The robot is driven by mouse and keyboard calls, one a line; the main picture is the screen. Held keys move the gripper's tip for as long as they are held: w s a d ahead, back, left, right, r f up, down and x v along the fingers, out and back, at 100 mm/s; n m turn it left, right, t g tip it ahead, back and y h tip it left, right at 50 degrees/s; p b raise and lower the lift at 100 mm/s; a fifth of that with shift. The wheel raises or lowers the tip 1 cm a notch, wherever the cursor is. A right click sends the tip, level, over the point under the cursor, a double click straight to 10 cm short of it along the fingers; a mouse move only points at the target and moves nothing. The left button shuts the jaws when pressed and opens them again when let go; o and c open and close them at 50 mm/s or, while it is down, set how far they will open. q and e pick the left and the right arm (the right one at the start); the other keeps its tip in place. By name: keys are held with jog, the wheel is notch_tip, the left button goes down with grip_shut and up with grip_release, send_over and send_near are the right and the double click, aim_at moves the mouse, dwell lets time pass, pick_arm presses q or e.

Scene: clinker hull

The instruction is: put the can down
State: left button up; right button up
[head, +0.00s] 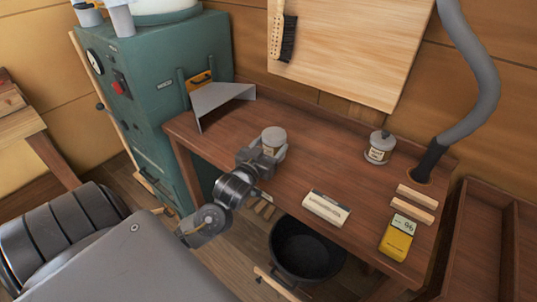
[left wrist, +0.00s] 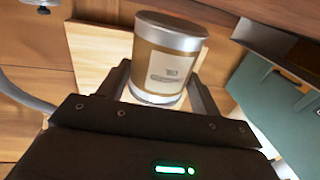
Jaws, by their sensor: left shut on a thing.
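The can (head: 273,139) has a pale grey lid and a tan side with a light label. My left gripper (head: 262,156) is shut on it, over the left part of the wooden bench (head: 322,172). In the left wrist view the can (left wrist: 167,60) stands between the two fingers of my left gripper (left wrist: 160,85), its label facing the camera. Whether the can's base touches the bench top is hidden by the gripper. My right gripper is not in view.
A grey metal angle plate (head: 218,100) stands behind the can. The bench middle is clear. A black bucket (head: 300,250) stands below.

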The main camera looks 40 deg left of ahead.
aim_at(269, 154)
pick_arm(q)
jog(key=f, duration=0.3)
jog(key=shift+w+a+f+p, duration=0.1)
jog(key=shift+a+p, duration=0.15)
jog(key=shift+p, duration=0.05)
jog(key=shift+f, duration=0.1)
jog(key=shift+f, duration=0.2)
jog(key=o, duration=1.3)
jog(key=shift+c, duration=0.2)
